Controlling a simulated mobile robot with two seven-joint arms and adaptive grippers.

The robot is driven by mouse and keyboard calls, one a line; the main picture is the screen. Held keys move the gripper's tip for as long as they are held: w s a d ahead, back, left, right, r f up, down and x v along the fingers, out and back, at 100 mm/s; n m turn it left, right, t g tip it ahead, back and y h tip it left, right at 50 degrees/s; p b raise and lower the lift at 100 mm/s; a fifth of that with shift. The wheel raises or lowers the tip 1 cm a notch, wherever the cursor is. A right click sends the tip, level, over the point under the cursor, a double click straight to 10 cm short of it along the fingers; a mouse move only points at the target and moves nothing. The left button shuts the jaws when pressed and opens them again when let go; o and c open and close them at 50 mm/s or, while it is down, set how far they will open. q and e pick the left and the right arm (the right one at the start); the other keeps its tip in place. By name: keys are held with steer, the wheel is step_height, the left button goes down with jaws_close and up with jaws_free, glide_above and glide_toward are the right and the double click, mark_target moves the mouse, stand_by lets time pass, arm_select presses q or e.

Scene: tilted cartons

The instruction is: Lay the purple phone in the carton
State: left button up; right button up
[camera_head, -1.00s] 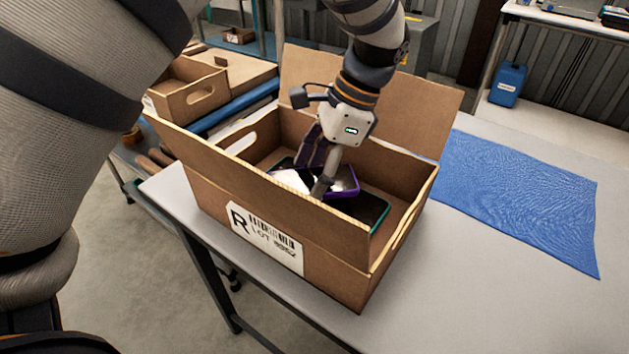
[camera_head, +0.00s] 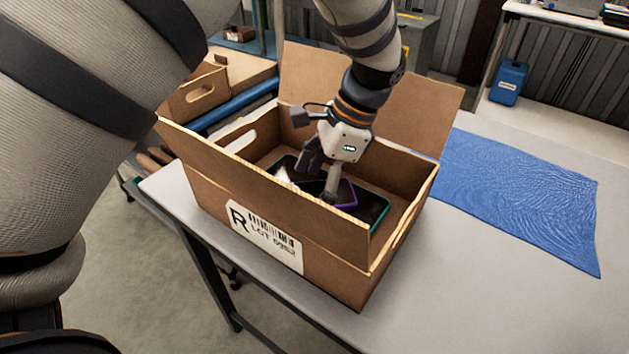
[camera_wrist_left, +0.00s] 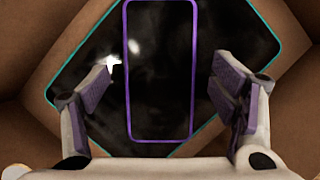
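The purple phone (camera_head: 347,190), dark-faced with a purple rim, appears to lie flat inside the open carton (camera_head: 322,265). In the left wrist view the phone (camera_wrist_left: 160,100) is over a larger dark teal-rimmed device (camera_wrist_left: 228,30), whose teal edge also shows in the head view (camera_head: 378,210). My left gripper (camera_head: 318,182) reaches down into the carton, above the phone. Its fingers are spread, one on each side of the phone, with a gap on both sides. The front wall hides part of the carton floor. My right gripper is not in view.
The carton stands on a grey table (camera_head: 450,290) with its flaps up around my left arm. A blue cloth (camera_head: 520,200) lies to the right. Another carton (camera_head: 197,95) stands behind at the left.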

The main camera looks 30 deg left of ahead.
arm_select(q)
steer(key=b+v, duration=0.1)
steer(key=v, duration=1.2)
steer(key=shift+r, duration=0.15)
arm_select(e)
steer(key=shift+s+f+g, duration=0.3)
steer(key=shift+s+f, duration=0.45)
arm_select(q)
steer(key=shift+a, duration=0.15)
